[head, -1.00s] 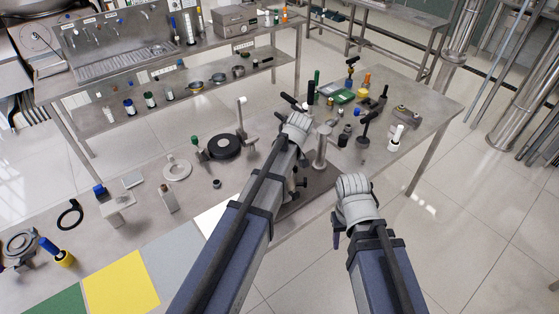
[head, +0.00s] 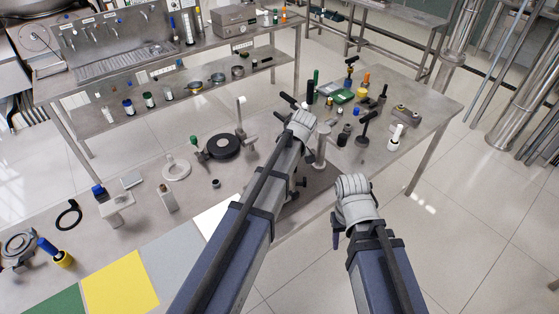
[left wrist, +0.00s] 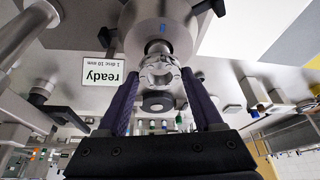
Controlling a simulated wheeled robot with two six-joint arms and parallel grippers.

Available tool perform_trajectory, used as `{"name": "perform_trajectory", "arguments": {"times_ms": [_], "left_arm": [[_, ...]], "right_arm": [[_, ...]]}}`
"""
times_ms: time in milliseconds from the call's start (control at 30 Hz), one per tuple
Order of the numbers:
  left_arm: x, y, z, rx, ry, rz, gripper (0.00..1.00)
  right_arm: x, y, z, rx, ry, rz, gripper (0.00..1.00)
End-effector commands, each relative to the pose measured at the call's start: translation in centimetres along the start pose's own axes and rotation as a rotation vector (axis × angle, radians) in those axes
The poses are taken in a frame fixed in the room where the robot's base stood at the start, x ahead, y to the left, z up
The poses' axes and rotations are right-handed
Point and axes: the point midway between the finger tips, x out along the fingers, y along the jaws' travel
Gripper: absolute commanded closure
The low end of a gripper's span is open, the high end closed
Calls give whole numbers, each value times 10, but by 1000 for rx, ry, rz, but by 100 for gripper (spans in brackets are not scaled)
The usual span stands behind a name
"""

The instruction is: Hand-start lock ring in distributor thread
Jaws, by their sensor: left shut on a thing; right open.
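In the left wrist view, a shiny metal lock ring (left wrist: 158,68) with lobed sides sits between the two dark purple fingers of my left gripper (left wrist: 160,92), which is shut on it. A short shaft joins it in the picture to a wide grey metal body (left wrist: 165,22), seemingly the distributor. I cannot tell whether the threads engage. In the head view, my left gripper (head: 302,122) is at the steel stand (head: 321,150) on the table's right half, and the left arm hides the ring. My right gripper (head: 353,188) is open off the table's front edge; its fingertips are mostly hidden.
A black disc (head: 222,146) and a white ring (head: 176,169) lie left of the left arm. Bottles and tools crowd the table behind the stand, with a white bottle (head: 396,136) at right.

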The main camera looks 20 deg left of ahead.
Motion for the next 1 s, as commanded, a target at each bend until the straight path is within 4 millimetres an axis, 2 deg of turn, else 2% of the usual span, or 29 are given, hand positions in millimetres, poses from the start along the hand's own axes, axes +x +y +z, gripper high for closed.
{"name": "perform_trajectory", "arguments": {"times_ms": [333, 1000], "left_arm": [[9, 0, 4, 0, 0, 0, 100], [11, -2, 5, 38, 0, 17, 100]], "right_arm": [[10, -1, -1, 0, 0, 0, 50], [12, -1, -1, 0, 0, 0, 50]]}}
